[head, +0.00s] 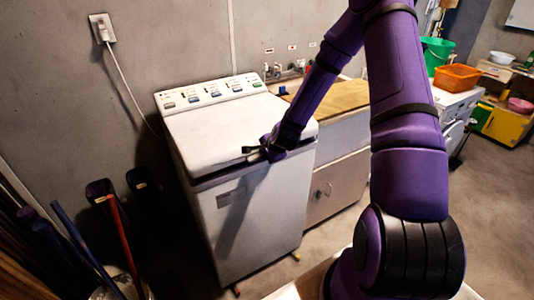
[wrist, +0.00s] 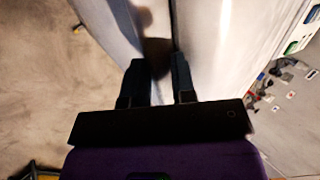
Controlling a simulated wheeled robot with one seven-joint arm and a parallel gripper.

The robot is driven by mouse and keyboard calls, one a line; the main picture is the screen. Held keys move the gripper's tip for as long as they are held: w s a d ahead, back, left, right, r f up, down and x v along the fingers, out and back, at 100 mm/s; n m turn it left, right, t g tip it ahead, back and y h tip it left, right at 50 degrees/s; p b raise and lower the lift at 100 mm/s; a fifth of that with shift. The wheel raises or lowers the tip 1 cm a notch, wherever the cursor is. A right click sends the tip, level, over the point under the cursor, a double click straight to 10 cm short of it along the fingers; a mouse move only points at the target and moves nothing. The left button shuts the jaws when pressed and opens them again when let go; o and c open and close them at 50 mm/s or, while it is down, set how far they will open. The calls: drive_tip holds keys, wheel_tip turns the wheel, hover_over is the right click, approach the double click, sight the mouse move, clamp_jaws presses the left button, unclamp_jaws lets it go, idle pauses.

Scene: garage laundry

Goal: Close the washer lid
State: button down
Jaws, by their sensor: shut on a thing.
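The white washer (head: 250,225) stands against the wall, left of centre in the head view. Its lid (head: 215,130) lies low over the top, with a dark gap under its front edge. My gripper (head: 255,152) is at the lid's front edge, towards the right corner, and is shut on it. In the wrist view my gripper's two dark fingers (wrist: 157,70) are a little apart at the pale lid (wrist: 210,50) and the dark seam beside it. The exact contact is shadowed and partly hidden.
A wooden-topped cabinet (head: 335,175) stands close to the washer's right. Long-handled tools (head: 125,245) stand at the left. An orange basket (head: 457,77) and a green bucket (head: 437,50) are at the back right. Bare floor (head: 495,220) lies at the right.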

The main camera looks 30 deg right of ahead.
drive_tip(key=c, duration=1.2)
unclamp_jaws()
drive_tip(key=shift+w+a+r, duration=0.1)
drive_tip(key=shift+w+r, duration=0.15)
drive_tip(key=shift+w, duration=0.1)
drive_tip(key=shift+s+r, duration=0.35)
drive_tip(key=shift+r, duration=0.2)
drive_tip(key=v, duration=0.9)
drive_tip(key=shift+s, duration=0.5)
drive_tip(key=shift+f, duration=0.1)
drive_tip(key=s+a+r+n+g, duration=0.1)
drive_tip(key=s+a+r+n, duration=0.25)
drive_tip(key=r, duration=0.35)
drive_tip(key=s+a+r+n, duration=0.2)
drive_tip(key=s+r+n, duration=0.2)
drive_tip(key=r, duration=0.3)
drive_tip(key=s+a+r+n+g, duration=0.1)
drive_tip(key=s+a+r+n, duration=0.1)
drive_tip(key=s+r+n, duration=0.3)
drive_tip(key=s+a+r+n, duration=0.1)
drive_tip(key=s+r+n, duration=0.4)
drive_tip(key=s+r, duration=0.6)
drive_tip(key=s, duration=0.4)
drive_tip(key=shift+s+a+r+g, duration=0.2)
drive_tip(key=shift+a+g, duration=0.1)
drive_tip(key=shift+a, duration=0.1)
